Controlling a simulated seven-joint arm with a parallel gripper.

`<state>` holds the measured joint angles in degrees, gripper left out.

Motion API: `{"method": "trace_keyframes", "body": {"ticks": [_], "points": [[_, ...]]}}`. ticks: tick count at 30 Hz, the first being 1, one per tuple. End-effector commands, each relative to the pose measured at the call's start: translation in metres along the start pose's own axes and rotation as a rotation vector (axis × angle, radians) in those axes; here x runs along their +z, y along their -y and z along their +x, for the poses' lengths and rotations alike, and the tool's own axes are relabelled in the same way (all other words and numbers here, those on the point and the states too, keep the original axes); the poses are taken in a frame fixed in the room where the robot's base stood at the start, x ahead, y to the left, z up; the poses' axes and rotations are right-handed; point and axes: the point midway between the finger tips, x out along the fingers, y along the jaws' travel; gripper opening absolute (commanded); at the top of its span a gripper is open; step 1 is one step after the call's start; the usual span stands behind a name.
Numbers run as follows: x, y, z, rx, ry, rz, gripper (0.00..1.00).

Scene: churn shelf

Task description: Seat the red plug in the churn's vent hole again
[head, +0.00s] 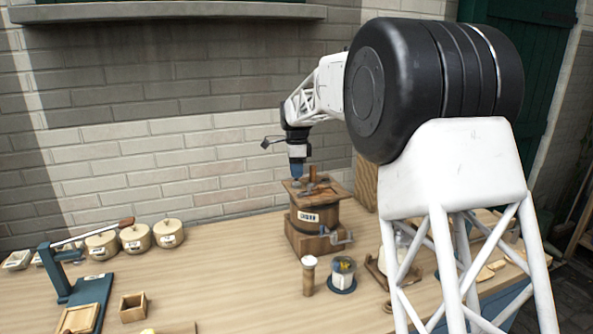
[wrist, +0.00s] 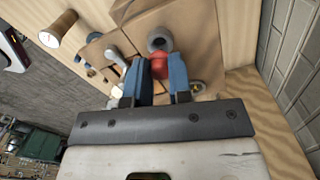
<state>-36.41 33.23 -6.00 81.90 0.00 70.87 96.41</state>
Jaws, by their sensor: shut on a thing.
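The churn (head: 332,215) is a wooden tub with a square board lid (head: 335,189) and a small label, standing on the table. My gripper (head: 297,178) points down over the left part of the lid. In the wrist view my gripper (wrist: 160,72) has its blue fingers shut on the red plug (wrist: 159,66). A grey round collar with a dark opening (wrist: 160,39), which looks like the vent hole, shows just beyond the plug. I cannot tell whether the plug touches it. The plug is not clear in the head view.
A wooden pestle-like piece (head: 309,275) and a jar on a blue base (head: 343,274) stand in front. Several lidded pots (head: 135,237) and a blue lever stand (head: 62,275) are at left. The brick wall is close behind.

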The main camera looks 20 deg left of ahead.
Motion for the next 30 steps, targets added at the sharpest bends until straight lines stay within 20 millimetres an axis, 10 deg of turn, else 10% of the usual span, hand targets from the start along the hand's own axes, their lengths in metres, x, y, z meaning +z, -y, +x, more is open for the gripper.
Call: {"method": "trace_keyframes", "body": {"ticks": [30], "points": [[0.0000,0.0002,0.0088,0.000,0.000,0.000,0.00]]}}
